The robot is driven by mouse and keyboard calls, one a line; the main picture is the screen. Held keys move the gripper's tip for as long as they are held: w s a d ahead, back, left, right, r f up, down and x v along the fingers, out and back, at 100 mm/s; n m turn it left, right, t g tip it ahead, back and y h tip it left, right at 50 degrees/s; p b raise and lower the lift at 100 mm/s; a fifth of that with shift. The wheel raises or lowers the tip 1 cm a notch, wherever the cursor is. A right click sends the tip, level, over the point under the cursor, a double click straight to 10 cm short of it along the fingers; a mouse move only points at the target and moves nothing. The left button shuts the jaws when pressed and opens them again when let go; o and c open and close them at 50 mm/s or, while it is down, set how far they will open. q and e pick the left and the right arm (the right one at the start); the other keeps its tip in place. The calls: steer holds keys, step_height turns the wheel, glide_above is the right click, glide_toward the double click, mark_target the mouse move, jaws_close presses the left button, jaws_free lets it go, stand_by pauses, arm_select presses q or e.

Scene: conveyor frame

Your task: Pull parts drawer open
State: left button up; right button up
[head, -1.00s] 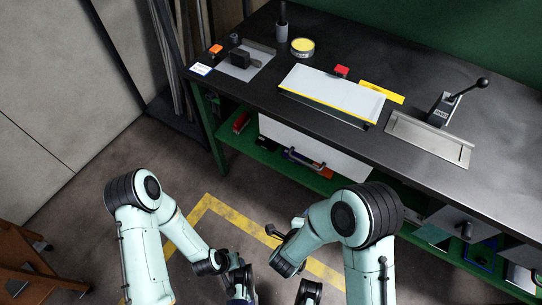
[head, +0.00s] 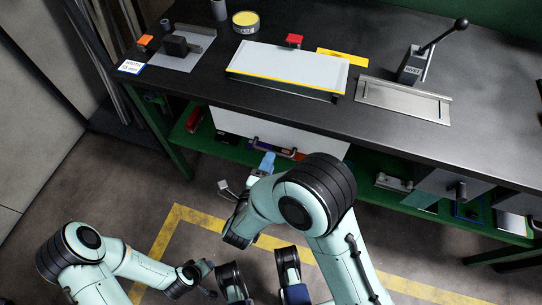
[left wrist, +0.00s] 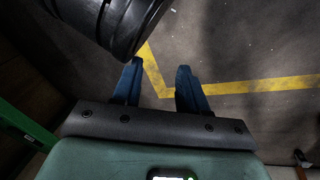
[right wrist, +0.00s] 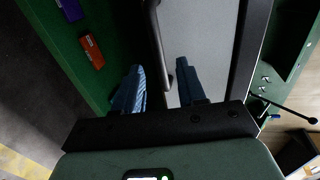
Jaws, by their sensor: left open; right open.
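The parts drawer (head: 270,128) has a pale front and sits closed under the bench top in the head view. Its dark bar handle (head: 287,153) is partly hidden by my right arm. My right gripper (head: 263,163) is open at the drawer front. My left gripper (left wrist: 157,80) is open and empty above the floor in the left wrist view.
The black bench top (head: 200,85) carries a white tray-like panel (head: 288,68), a yellow-topped tin (head: 245,21) and a lever press (head: 415,65). A green lower shelf (head: 365,190) holds several small parts. Open floor with yellow tape (head: 170,225) lies in front.

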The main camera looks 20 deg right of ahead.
arm_select(q)
steer(key=shift+s+a+f+g, duration=0.1)
steer(key=shift+s+f+g, duration=0.3)
steer(key=shift+s+f, duration=0.3)
arm_select(e)
steer(key=shift+x, duration=1.9)
jaws_close()
arm_select(q)
steer(key=shift+r, duration=0.1)
